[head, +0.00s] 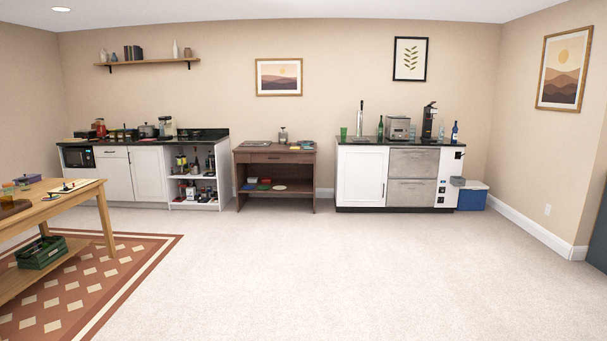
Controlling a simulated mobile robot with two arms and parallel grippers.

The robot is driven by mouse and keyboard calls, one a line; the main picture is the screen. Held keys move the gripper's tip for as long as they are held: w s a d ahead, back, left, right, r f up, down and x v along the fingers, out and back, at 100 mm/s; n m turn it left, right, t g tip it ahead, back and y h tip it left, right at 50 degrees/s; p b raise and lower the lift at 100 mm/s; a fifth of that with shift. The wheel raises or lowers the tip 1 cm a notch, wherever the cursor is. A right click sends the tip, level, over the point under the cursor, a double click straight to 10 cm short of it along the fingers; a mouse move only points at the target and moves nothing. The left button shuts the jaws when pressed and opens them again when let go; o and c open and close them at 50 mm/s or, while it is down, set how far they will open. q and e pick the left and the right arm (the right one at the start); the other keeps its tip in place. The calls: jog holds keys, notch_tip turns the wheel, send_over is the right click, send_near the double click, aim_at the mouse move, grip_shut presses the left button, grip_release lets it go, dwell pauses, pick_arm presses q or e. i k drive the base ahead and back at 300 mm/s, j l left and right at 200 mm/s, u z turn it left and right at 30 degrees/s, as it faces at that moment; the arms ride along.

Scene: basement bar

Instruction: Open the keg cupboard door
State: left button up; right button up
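The white cupboard door (361,176) is in the left part of the bar unit (338,199) against the back wall, right of centre. A tall tap tower (360,118) stands on the counter above it, so I take this as the keg cupboard. The door looks shut, flush with the unit's front. Neither of my grippers is in view, and the unit is well across the room from me.
Open pale carpet (330,270) lies between me and the unit. A wooden table (85,190) stands at left on a patterned rug (130,290). A brown desk (274,158) stands left of the unit, and a blue cooler (471,199) sits right of it.

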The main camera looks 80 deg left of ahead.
aim_at(363, 169)
jog(key=u, duration=2.05)
jog(key=i, duration=8.95)
jog(key=i+j+z, duration=0.15)
jog(key=i+j, duration=0.15)
jog(key=i, duration=0.3)
jog(key=i+j+z, duration=0.15)
jog(key=i+j, duration=0.2)
jog(key=i, duration=0.2)
